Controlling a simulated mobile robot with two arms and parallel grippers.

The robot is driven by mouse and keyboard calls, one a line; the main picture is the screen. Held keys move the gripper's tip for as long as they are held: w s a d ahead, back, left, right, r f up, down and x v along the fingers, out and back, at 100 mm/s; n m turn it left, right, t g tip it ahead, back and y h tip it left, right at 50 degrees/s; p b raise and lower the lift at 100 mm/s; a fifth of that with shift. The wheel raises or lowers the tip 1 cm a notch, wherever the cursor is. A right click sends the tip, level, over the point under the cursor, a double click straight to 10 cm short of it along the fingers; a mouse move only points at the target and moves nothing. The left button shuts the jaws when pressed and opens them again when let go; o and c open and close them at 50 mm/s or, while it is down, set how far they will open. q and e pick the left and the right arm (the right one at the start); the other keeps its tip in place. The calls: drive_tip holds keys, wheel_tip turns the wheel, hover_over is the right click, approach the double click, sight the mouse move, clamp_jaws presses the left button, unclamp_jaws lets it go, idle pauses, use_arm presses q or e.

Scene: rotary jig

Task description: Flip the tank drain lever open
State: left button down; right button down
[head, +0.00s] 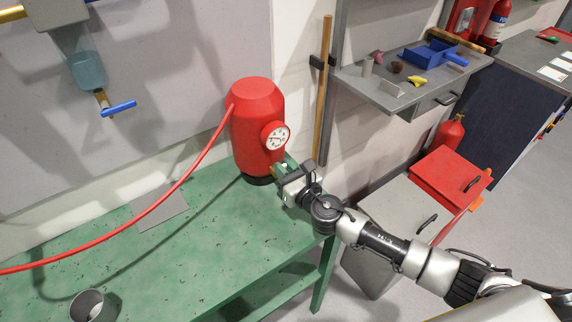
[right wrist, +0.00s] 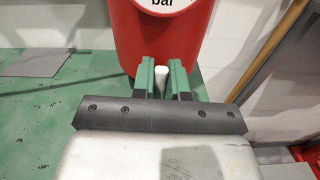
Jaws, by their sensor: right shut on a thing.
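The red tank (head: 252,112) stands upright at the back of the green workbench, with a white dial gauge (head: 275,136) on its side. The tank's lower body (right wrist: 178,38) fills the top of the right wrist view. A small pale lever (right wrist: 161,82) stands low in front of the tank, between the green fingertips of my right gripper (right wrist: 162,80). My right gripper (head: 279,172) is shut on this lever, close to the tank's base. The lever's lower end and pivot are hidden by the gripper. My left gripper is not in view.
A red hose (head: 150,207) runs from the tank to the left. A metal cup (head: 88,305) and a grey plate (head: 160,208) are on the green bench (head: 215,240). A wooden pole (head: 324,90) and a grey shelf (head: 385,95) are on the right.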

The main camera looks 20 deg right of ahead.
drive_tip(key=shift+n, duration=0.3)
drive_tip(key=c, duration=1.1)
unclamp_jaws()
drive_tip(key=shift+a, duration=0.1)
drive_tip(key=shift+c, duration=0.2)
drive_tip(key=b+v, duration=0.1)
drive_tip(key=v, duration=0.9)
drive_tip(key=shift+s+b, duration=0.35)
drive_tip(key=shift+s, duration=0.05)
